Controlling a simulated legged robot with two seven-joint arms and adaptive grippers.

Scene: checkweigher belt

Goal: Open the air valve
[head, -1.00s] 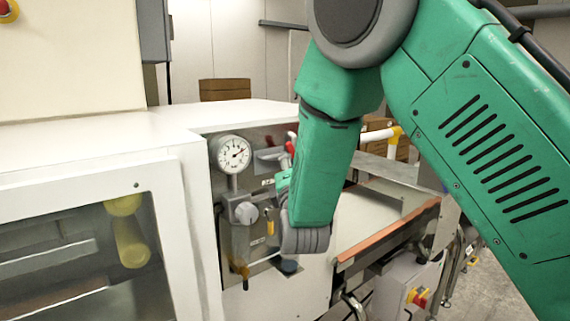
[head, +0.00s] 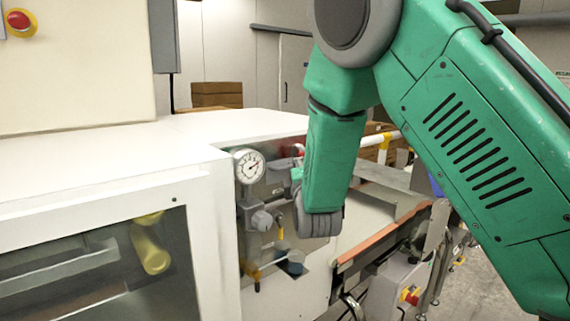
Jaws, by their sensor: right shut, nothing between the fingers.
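The air valve's red handle (head: 300,149) shows as a small patch at the top of the air panel, beside my green arm. A grey valve body (head: 277,167) sits just left of it; the handle's full position is partly hidden. A round white pressure gauge (head: 249,166) stands to the left, above a grey regulator (head: 262,220). My right gripper (head: 297,174) is shut and empty, mostly hidden behind my wrist, just below the red handle. I cannot tell whether it touches the handle. My left gripper is out of view.
The white machine housing (head: 120,160) fills the left, with a dark window below. A conveyor belt (head: 385,205) with an orange edge runs right of the panel. A red-and-yellow switch (head: 410,296) is lower right. Cardboard boxes (head: 217,94) stand behind.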

